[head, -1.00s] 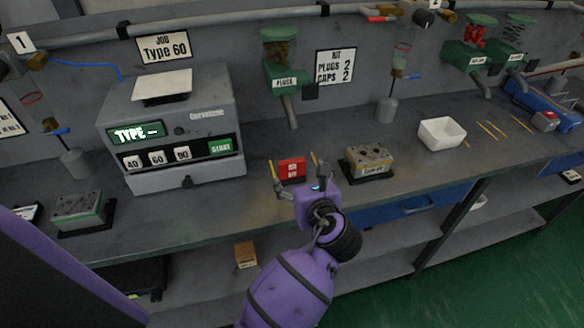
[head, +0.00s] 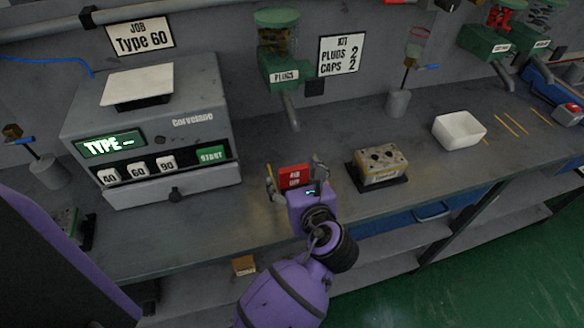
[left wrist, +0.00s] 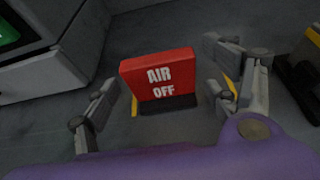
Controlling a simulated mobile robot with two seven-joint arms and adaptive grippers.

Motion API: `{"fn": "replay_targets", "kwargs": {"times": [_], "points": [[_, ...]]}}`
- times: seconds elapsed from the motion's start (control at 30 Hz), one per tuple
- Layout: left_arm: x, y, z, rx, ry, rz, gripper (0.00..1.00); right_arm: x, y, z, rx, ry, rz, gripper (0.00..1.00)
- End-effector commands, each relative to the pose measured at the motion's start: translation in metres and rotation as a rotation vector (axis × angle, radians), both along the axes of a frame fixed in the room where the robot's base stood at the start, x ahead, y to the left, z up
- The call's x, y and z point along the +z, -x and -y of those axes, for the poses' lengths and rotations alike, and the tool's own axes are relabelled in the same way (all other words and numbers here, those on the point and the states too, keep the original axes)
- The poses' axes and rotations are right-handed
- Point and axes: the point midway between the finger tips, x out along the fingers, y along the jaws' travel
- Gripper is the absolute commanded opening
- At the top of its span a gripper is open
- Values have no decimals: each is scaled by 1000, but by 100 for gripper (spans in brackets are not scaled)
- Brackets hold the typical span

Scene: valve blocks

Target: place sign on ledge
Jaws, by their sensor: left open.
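The sign is a red block (head: 294,177) with white lettering, near the front of the grey bench. In the left wrist view the sign (left wrist: 158,76) reads "AIR OFF" and stands slightly tilted, with a dark patch under it. My left gripper (head: 295,182) is open, its fingers on either side of the sign. In the left wrist view the fingers (left wrist: 168,92) show gaps to both sides of the sign. I cannot tell which surface is the ledge. My right gripper is not in view.
A grey machine (head: 190,105) with buttons stands left of the sign. A valve block (head: 381,166) on a dark base stands to the right, with a white bin (head: 459,130) beyond. A shelf (head: 400,262) runs below the bench.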

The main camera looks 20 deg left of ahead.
Motion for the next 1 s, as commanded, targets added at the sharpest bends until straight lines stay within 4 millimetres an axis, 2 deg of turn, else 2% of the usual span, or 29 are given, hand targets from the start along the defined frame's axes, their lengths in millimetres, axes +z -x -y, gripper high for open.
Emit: {"fn": "replay_targets", "kwargs": {"times": [0.2, 0.23, 0.63, 0.87, 1.0], "points": [[2, -1, 1, -1, 0, 4, 80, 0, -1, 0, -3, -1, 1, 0], [3, -1, 1, -1, 0, 4, 77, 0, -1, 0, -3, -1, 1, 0], [2, -1, 1, -1, 0, 5, 26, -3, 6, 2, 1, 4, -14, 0], [4, -1, 0, 0, 0, 5, 26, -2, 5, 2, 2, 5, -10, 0], [15, -5, 0, 0, -1, 10, 26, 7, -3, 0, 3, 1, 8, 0]]}}
